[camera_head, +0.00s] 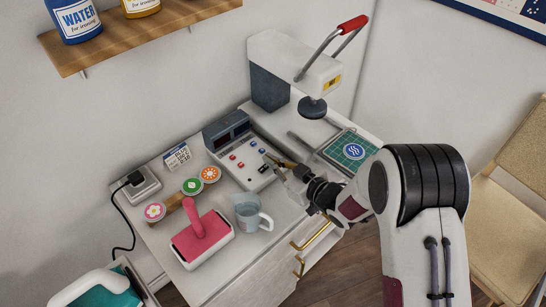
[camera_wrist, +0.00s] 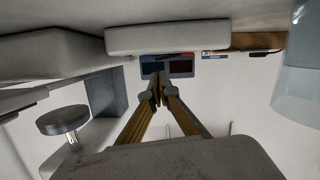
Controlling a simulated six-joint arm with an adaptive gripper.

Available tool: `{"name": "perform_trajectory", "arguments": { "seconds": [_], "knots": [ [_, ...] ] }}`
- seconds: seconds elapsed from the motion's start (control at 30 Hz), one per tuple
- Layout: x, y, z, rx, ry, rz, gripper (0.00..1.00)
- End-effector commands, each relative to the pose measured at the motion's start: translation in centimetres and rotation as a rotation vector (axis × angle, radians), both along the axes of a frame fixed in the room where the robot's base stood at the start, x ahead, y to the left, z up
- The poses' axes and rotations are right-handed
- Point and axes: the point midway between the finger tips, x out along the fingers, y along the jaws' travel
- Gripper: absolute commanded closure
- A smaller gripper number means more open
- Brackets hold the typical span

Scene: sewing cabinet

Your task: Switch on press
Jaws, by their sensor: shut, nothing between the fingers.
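The press (camera_head: 290,65) is a white machine with a dark grey column, a red-tipped lever (camera_head: 352,24) and a round dark press head (camera_head: 312,106). In the wrist view the press head (camera_wrist: 62,120) is at the left. The control box (camera_head: 250,160) stands left of the press, with dark displays (camera_head: 228,133) at its back and several small red and blue buttons on its sloped face. My gripper (camera_head: 274,160) is shut and empty, its tips at the box's right side. In the wrist view my gripper (camera_wrist: 157,90) points toward the displays (camera_wrist: 180,67). Contact with a button cannot be told.
A green mat (camera_head: 340,160) lies beneath the press, right of my gripper. A socket (camera_head: 142,184) with a plug is at the far left.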

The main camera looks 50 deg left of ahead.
Motion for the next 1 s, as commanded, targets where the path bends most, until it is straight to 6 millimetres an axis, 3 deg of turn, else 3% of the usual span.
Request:
{"name": "perform_trajectory", "arguments": {
  "seconds": [0.23,1.0],
  "knots": [
    [0.2,0.0,-1.2,0.0,0.001,0.0,1.0],
    [0.4,0.0,-2.0,0.001,0.072,0.0,1.0]
  ]
}}
